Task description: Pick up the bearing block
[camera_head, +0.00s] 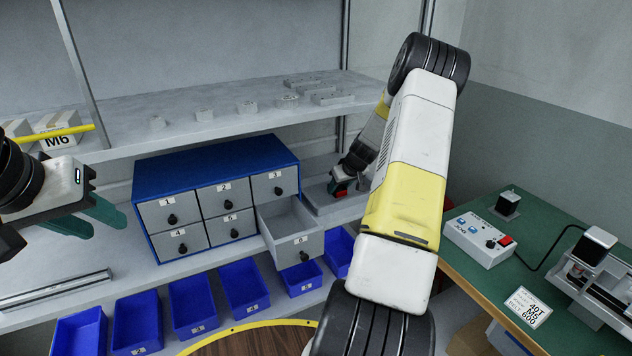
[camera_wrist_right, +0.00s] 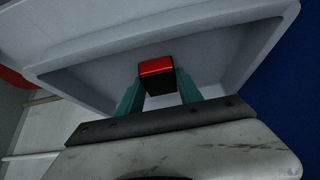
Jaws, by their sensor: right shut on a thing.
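My right gripper (camera_head: 338,187) reaches into the shelf bay right of the blue drawer cabinet. In the right wrist view, its teal fingers (camera_wrist_right: 158,88) are shut on a small block (camera_wrist_right: 157,67) with a red face and black sides. I cannot tell whether this is the bearing block. The block is in front of a light grey tray (camera_wrist_right: 90,88); contact with the tray is unclear. Small grey parts, including a ring-like one (camera_head: 288,101), stand on the upper shelf. My left gripper (camera_head: 104,226) is open and empty at the far left.
The blue cabinet (camera_head: 190,165) has drawer 6 (camera_head: 292,240) pulled out. Blue bins (camera_head: 193,302) line the lower front. A green bench (camera_head: 550,250) at right holds a control box (camera_head: 478,238) and a fixture. My right arm hides part of the shelf.

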